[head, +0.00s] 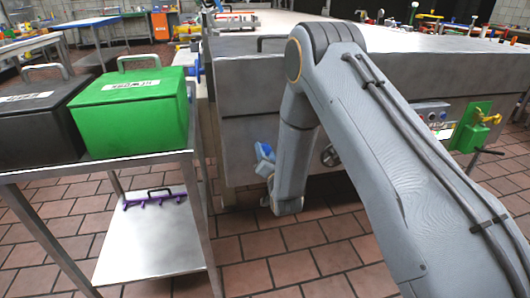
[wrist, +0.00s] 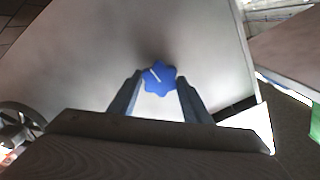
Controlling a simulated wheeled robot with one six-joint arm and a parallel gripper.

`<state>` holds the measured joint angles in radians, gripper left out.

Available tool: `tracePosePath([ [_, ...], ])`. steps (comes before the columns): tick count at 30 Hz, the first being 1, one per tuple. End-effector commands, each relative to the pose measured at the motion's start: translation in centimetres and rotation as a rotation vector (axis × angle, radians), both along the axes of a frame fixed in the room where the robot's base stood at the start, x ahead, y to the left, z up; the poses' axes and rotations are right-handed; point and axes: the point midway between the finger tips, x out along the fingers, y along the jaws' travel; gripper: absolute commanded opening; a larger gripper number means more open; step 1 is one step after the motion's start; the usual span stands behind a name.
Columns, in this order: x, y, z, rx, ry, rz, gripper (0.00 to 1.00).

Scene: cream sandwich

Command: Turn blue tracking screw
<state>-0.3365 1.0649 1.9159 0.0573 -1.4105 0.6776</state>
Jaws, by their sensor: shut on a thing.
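The blue tracking screw (wrist: 159,78) is a lobed blue knob with a pale line on its face, on a grey metal panel. In the wrist view my gripper (wrist: 158,88) has one finger on each side of the knob, shut on it. In the head view my arm reaches down to the side of the large grey machine (head: 262,95). A blue part (head: 264,152) shows beside the arm's lower end there; I cannot tell whether it is the screw. My fingertips are hidden in the head view.
A metal cart (head: 150,240) on the left carries a green box (head: 130,115) and a black box (head: 35,120). A purple rack (head: 153,198) lies on its lower shelf. A handwheel (head: 330,155) and a green bracket (head: 468,128) are on the machine's side. Tiled floor lies between.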

Motion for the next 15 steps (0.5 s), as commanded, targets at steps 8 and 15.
tracePosePath([
  [8,-0.07,0.0,-0.04,0.249,0.073,0.001,0.22],
  [15,-0.06,-0.02,-0.08,0.469,0.136,0.001,0.22],
])
